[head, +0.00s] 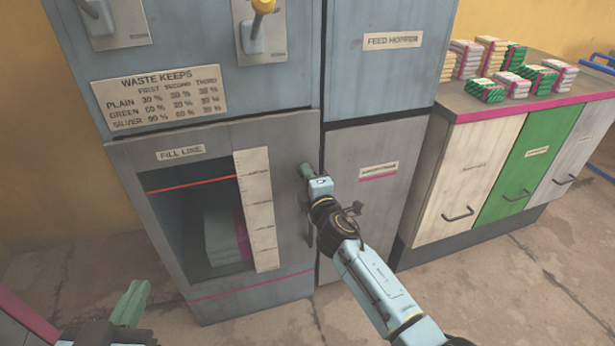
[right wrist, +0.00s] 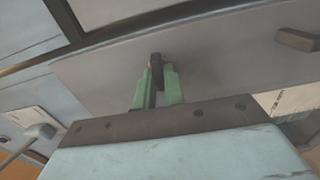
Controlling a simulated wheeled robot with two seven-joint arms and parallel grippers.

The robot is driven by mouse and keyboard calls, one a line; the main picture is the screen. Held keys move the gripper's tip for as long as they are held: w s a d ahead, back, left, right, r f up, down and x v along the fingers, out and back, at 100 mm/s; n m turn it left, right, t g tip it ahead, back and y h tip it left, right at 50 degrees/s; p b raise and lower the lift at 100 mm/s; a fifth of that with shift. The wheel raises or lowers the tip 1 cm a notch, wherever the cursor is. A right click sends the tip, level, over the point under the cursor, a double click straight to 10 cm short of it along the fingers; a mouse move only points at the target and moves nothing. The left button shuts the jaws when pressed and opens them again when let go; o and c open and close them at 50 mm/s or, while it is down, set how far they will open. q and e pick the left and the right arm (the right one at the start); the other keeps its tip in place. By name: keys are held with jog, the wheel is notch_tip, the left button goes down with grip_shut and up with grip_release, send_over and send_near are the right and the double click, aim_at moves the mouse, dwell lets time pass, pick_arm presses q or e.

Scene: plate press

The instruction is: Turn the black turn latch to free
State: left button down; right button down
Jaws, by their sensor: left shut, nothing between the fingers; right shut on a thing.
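The black turn latch (right wrist: 157,60) shows in the right wrist view as a small dark piece on the grey door front, between the green fingertips. My right gripper (head: 306,170) is shut on it at the upper right edge of the press door. In the right wrist view the gripper (right wrist: 158,75) reaches up to the latch, and its fingers hide part of it. In the head view the gripper covers the latch, so its angle is hard to tell. My left gripper (head: 130,300) is shut and empty at the lower left, away from the press.
The grey door (head: 215,285) has a window with pale stacked plates inside. A dark door handle (head: 309,230) is below my right gripper. Two levers (head: 255,35) are above. A counter (head: 530,90) with several bundles and coloured drawers stands at right. The floor in front is clear.

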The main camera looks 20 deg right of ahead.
pick_arm(q)
jog(key=shift+s+f, duration=0.15)
dwell(0.3)
pick_arm(e)
jog(key=c, duration=1.5)
grip_release()
